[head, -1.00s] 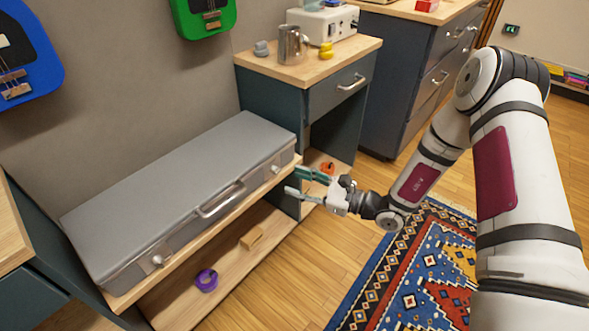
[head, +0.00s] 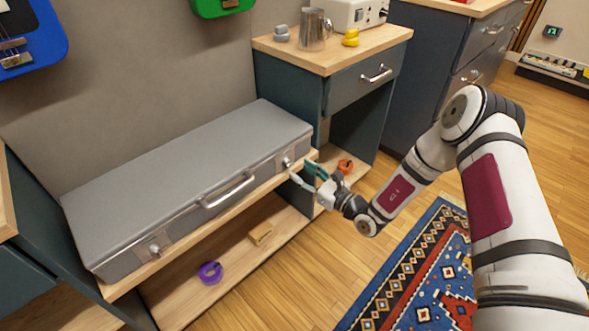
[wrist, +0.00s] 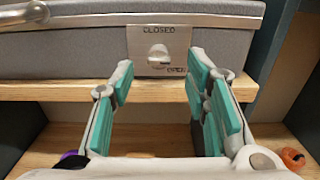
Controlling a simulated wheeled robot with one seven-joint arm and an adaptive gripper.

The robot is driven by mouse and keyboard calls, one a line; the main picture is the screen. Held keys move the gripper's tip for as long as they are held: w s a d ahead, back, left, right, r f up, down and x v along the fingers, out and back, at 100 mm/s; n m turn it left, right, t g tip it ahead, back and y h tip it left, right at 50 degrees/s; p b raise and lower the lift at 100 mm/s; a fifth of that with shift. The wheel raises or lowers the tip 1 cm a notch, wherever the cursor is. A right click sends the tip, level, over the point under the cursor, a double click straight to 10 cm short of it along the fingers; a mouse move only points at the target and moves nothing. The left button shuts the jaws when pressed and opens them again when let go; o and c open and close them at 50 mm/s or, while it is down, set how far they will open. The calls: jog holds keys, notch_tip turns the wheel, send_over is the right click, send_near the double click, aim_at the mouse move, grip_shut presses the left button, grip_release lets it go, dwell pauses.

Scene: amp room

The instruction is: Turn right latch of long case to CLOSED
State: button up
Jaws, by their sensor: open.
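The long grey case (head: 190,180) lies shut on the wooden shelf against the wall. Its right latch (head: 286,162) is near the right end of its front face. In the wrist view the right latch knob (wrist: 158,55) sits on a metal plate marked CLOSED above and OPEN at lower right; the way the knob points is hard to tell. The left latch (head: 155,250) is at the other end, with the handle (head: 228,190) between. My gripper (head: 304,174) is open and empty in front of the right latch, apart from it. In the wrist view its teal-padded fingers (wrist: 160,92) stand either side below the plate.
The lower shelf holds a purple roll (head: 210,272), a small wooden block (head: 261,234) and an orange object (head: 345,166). A drawer cabinet (head: 340,95) stands right of the case. The patterned rug (head: 415,265) lies in front.

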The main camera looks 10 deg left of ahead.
aim_at(292, 165)
jog(key=shift+b+x, duration=0.4)
jog(key=shift+x, duration=1.65)
jog(key=shift+c, duration=0.3)
grip_shut()
